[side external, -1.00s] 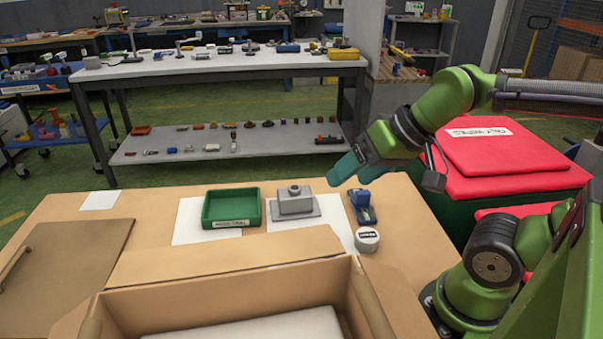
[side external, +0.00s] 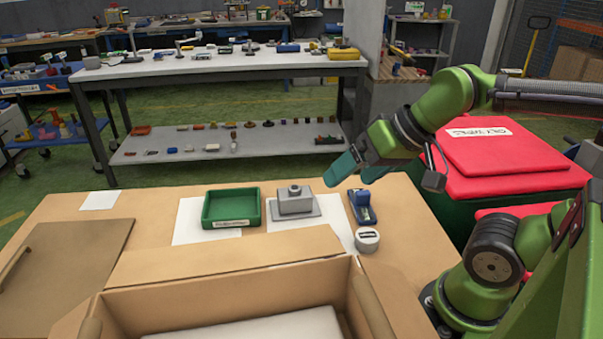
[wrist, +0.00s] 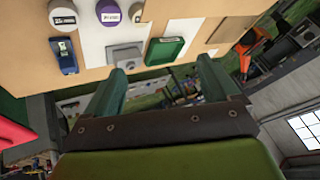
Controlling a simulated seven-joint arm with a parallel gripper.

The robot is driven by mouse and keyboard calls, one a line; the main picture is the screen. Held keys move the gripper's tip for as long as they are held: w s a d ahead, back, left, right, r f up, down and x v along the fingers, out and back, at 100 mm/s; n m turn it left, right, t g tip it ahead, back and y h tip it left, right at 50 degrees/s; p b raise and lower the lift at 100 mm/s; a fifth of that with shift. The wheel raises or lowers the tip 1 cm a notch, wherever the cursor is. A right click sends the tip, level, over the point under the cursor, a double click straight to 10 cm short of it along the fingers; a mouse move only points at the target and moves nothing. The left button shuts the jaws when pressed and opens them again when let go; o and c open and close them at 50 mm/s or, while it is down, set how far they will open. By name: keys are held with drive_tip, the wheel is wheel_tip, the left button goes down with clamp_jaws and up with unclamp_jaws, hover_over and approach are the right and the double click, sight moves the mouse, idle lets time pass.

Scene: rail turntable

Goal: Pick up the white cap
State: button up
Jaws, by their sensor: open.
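The white cap (side external: 367,240) is a short round piece with a dark label on its side. It stands upright on the tan table, at the front right corner of a white sheet. It also shows at the top left of the wrist view (wrist: 62,15). My gripper (side external: 342,170) has teal fingers and hangs above the right back part of the table, up and behind the cap, apart from it. In the wrist view my gripper (wrist: 162,78) has its fingers wide apart with nothing between them.
A blue device (side external: 362,207) stands just behind the cap. A grey block (side external: 296,203) and a green tray (side external: 231,207) are to its left. An open cardboard box (side external: 230,262) fills the front. A purple cap (wrist: 108,13) shows in the wrist view.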

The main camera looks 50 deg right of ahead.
drive_tip(key=n+g+h, duration=0.2)
drive_tip(key=n+g, duration=0.4)
drive_tip(key=g, duration=0.1)
hover_over(368, 235)
wheel_tip(368, 235, down, 8)
wheel_tip(368, 235, down, 16)
drive_tip(key=shift+f, duration=0.15)
drive_tip(key=shift+c, duration=0.2)
